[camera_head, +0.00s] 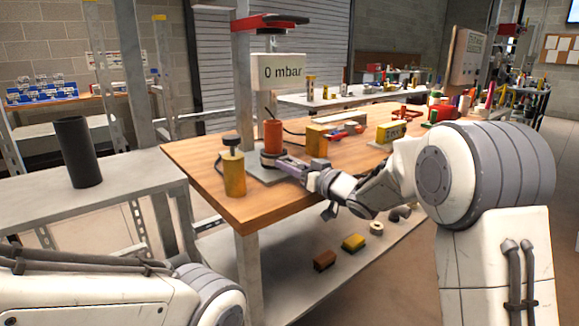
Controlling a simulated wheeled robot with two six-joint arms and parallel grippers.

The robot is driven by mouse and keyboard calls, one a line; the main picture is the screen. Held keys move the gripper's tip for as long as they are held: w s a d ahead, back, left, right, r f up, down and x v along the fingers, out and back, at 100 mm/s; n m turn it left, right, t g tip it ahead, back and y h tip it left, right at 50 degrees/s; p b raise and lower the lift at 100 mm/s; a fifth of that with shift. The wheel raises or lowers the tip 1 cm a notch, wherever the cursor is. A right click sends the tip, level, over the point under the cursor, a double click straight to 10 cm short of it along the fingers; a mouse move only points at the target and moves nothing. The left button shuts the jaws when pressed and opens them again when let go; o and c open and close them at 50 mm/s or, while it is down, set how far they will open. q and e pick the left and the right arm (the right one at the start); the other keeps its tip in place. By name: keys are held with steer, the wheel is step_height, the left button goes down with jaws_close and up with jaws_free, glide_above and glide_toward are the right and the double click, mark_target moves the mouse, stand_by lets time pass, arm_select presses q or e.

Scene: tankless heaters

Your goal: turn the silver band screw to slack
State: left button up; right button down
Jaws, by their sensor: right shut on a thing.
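An orange-red cylinder (273,137) stands upright on a grey plate near the left end of the wooden bench. A dark ring with a lighter edge (269,160) surrounds its foot. I cannot make out the silver band screw as a separate part. My right gripper (309,177) is shut on a slim purple-grey tool (291,167), low at the cylinder's right side. The tool's far end is at or very near the ring; I cannot tell if it touches. My left arm shows at the lower left, but its gripper is out of view.
A yellow cylinder with a black knob (233,170) stands left of the orange one. A "0 mbar" sign (278,71) hangs above. Yellow boxes (391,131) lie farther right on the bench (205,160). A black cylinder (78,152) stands on the grey left table.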

steer(key=n, duration=0.3)
steer(key=shift+n, duration=0.4)
steer(key=shift+f, duration=0.1)
steer(key=c, duration=0.5)
jaws_free()
steer(key=shift+s, duration=0.1)
steer(key=shift+d, duration=0.1)
steer(key=v, duration=0.4)
steer(key=p+v, duration=0.1)
steer(key=v, duration=0.4)
steer(key=shift+s+d+r, duration=0.15)
steer(key=shift+r, duration=0.1)
steer(key=shift+s+d+f, duration=0.1)
steer(key=shift+s+d, duration=0.2)
steer(key=shift+s, duration=0.15)
steer(key=shift+c, duration=0.3)
